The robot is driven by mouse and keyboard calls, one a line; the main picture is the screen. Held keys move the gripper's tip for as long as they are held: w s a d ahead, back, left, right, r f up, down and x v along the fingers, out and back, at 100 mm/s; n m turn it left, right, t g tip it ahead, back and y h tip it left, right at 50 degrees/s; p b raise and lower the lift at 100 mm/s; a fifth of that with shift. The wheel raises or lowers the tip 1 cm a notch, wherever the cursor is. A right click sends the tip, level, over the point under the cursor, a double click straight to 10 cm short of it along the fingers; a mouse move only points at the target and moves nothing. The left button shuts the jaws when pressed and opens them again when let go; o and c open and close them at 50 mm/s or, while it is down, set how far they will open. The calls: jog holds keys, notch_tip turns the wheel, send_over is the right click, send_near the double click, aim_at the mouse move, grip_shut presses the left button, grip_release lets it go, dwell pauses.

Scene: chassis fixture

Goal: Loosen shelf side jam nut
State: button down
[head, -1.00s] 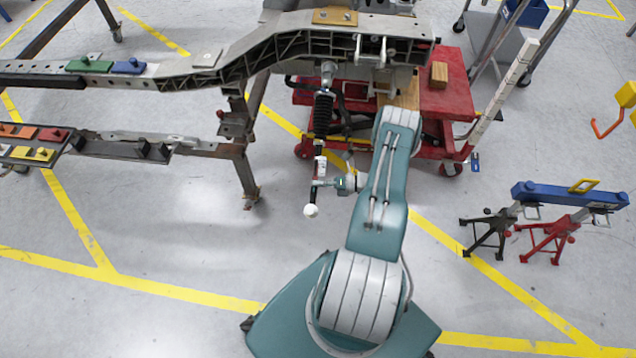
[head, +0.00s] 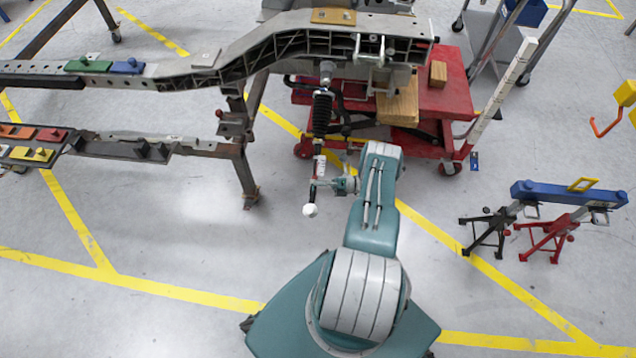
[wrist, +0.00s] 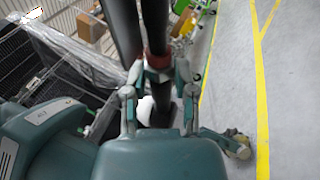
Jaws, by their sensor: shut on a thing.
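A dark upright bar (head: 313,193) with a white ball at its lower end hangs below the black ribbed strut (head: 322,112) under the chassis rail. My gripper (head: 317,184) is shut on this bar, a little above the ball. In the wrist view my gripper (wrist: 157,75) closes around the dark bar (wrist: 154,25) at a reddish band, with a second dark bar (wrist: 122,28) alongside. The white ball shows partly behind my wrist. I cannot make out the jam nut in either view.
A red cart (head: 450,95) with wooden blocks (head: 399,108) stands behind my arm. The chassis rail (head: 290,42) spans above, and a steel stand leg (head: 246,175) is left of the bar. The floor at front left is clear.

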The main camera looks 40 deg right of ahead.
jog(key=shift+f, duration=0.15)
jog(key=shift+c, duration=2.1)
grip_release()
jog(key=shift+d, duration=0.1)
